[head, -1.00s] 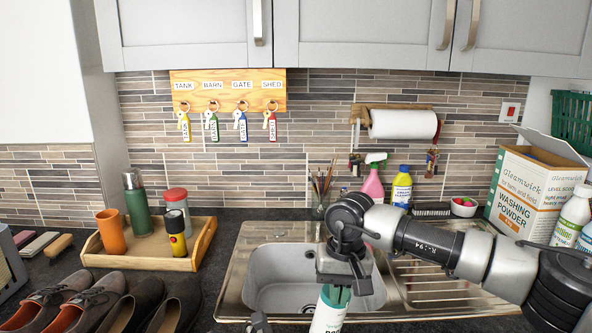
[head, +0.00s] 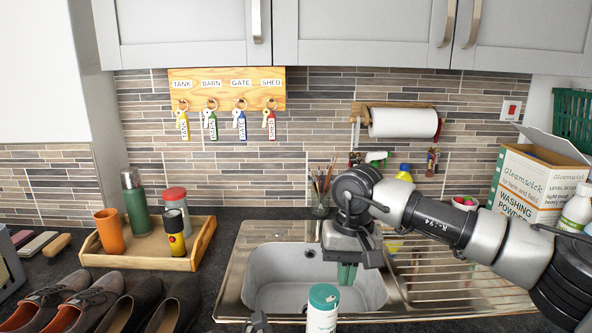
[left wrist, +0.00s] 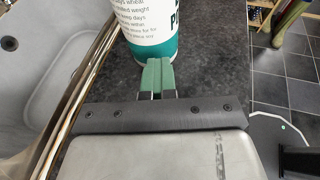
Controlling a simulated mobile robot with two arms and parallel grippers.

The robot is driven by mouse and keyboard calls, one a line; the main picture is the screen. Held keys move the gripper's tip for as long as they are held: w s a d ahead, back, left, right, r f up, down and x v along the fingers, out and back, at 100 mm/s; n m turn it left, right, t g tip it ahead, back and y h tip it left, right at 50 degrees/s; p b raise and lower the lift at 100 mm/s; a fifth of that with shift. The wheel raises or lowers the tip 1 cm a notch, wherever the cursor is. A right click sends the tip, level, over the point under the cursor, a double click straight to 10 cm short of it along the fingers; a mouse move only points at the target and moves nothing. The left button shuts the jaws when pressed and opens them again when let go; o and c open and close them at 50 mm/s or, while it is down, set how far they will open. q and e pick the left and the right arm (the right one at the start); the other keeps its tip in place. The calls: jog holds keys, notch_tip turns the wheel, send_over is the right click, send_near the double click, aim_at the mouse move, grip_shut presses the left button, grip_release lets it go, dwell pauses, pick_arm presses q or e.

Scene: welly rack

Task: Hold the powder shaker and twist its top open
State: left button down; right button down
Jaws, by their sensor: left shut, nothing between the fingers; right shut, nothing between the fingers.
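The powder shaker (head: 322,311), white with a green top (head: 324,296), stands upright at the front edge of the sink, its lower part cut off in the head view. The top sits on it. In the left wrist view its printed white body and green base band (left wrist: 150,48) show on the dark worktop. My left gripper (left wrist: 156,66) is shut and empty, its green fingertips close to the shaker's base; I cannot tell whether they touch it. My right gripper (head: 347,274) is shut and empty, above and behind the shaker, over the sink, apart from the top.
The sink (head: 285,279) lies behind the shaker, its metal drainer to the right. A wooden tray (head: 203,243) with a cup and flasks stands left. Shoes (head: 110,305) stand front left. A washing powder box (head: 528,180) and bottles stand right. A brush jar (head: 320,203) stands behind the sink.

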pick_arm(q)
jog(key=shift+w+f, duration=0.1)
jog(key=shift+w, duration=0.05)
jog(key=c, duration=1.4)
grip_release()
jog(key=shift+o, duration=0.2)
